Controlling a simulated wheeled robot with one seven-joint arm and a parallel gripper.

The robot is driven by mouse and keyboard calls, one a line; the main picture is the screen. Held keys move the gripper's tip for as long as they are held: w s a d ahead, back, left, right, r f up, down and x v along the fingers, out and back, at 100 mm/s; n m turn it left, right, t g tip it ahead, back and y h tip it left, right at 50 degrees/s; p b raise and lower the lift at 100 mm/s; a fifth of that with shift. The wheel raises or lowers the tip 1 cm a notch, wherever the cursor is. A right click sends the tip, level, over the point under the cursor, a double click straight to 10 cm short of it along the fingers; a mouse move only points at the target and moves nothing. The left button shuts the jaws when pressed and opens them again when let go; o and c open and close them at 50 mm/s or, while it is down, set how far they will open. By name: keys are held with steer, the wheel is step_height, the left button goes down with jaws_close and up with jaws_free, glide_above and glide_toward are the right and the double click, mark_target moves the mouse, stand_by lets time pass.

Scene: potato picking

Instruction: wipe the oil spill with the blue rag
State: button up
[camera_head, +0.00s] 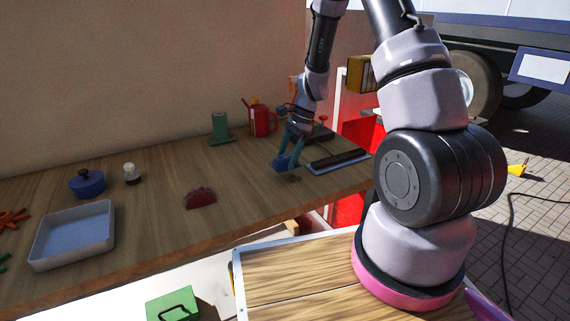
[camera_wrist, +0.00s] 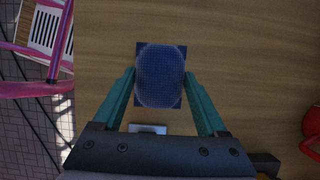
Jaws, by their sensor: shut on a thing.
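My gripper (camera_head: 290,158) is over the right part of the wooden table, pointing down. It is shut on the blue rag (camera_head: 281,163). In the wrist view the rag (camera_wrist: 160,77) is a bunched blue bundle, a rounded lump over a squarer piece, between the two teal fingers (camera_wrist: 160,92). A small dark patch (camera_head: 294,178) shows on the wood just in front of the rag; I cannot tell whether it is the oil spill or a shadow. No other oil is clear to see, and the wood under the rag is hidden.
A dark flat tray (camera_head: 338,162) lies right of my gripper. A red can (camera_head: 263,121) and green stand (camera_head: 220,127) are behind. A dark red half-round thing (camera_head: 200,198), blue pot (camera_head: 87,183), small jar (camera_head: 131,173) and pale tray (camera_head: 72,237) stand left. Wood between is clear.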

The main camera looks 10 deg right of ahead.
mark_target(283, 157)
steer(key=shift+r, duration=1.85)
